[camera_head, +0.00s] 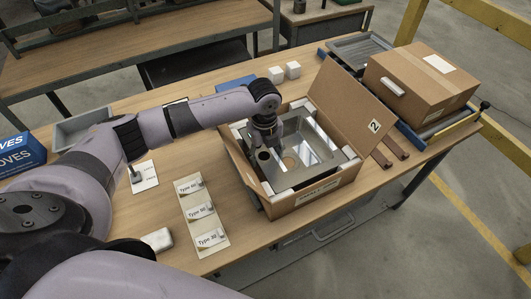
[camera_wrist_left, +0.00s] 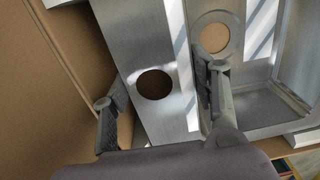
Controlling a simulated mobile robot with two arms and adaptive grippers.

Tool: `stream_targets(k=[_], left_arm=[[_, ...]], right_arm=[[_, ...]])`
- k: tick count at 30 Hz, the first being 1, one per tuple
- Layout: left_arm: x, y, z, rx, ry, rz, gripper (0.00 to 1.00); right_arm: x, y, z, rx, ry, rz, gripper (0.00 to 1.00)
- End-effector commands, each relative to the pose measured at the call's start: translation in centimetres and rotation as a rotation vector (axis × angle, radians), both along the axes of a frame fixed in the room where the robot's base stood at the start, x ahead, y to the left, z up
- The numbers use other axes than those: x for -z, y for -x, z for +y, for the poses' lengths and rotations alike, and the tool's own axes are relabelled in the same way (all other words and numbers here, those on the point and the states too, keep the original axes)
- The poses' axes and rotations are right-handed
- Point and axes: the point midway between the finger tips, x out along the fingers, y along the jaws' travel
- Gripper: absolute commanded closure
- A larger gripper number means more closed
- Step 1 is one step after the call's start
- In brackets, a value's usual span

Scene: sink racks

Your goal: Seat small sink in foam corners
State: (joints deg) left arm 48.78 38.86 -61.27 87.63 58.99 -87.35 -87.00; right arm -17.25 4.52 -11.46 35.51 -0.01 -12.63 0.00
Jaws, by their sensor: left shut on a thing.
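The small sink (camera_head: 305,146) is a shiny steel basin with a round drain and a faucet hole in its flat deck. It lies inside the open cardboard box (camera_head: 300,203), between white foam corners (camera_head: 349,152). Whether its rim rests fully in the foam I cannot tell. My left gripper (camera_head: 266,142) is at the sink's left deck. In the left wrist view the sink (camera_wrist_left: 150,50) has my left gripper (camera_wrist_left: 162,95) straddling its deck, one finger inside the basin and one outside the edge. My right gripper is not in view.
The box flap marked 2 (camera_head: 350,103) stands open at the back right. A closed carton (camera_head: 420,82) sits on a roller conveyor behind. Type cards (camera_head: 202,212), a grey bin (camera_head: 88,124) and white blocks (camera_head: 292,70) lie on the wooden table.

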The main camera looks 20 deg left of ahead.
Motion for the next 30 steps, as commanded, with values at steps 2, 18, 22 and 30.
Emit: stream_targets(k=[2, 18, 22, 30], left_arm=[[-0.2, -0.2, -0.1, 0.0, 0.002, -0.005, 0.96], [0.0, 0.0, 0.0, -0.001, -0.001, 0.001, 0.37], [-0.9, -0.1, 0.1, -0.001, -0.002, -0.001, 0.37], [-6.2, 0.0, 0.1, 0.001, -0.001, -0.004, 0.37]], right_arm=[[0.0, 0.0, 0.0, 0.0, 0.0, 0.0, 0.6], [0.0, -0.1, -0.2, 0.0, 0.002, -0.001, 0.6], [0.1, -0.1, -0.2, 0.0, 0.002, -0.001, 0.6], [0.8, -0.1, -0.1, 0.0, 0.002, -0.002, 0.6]])
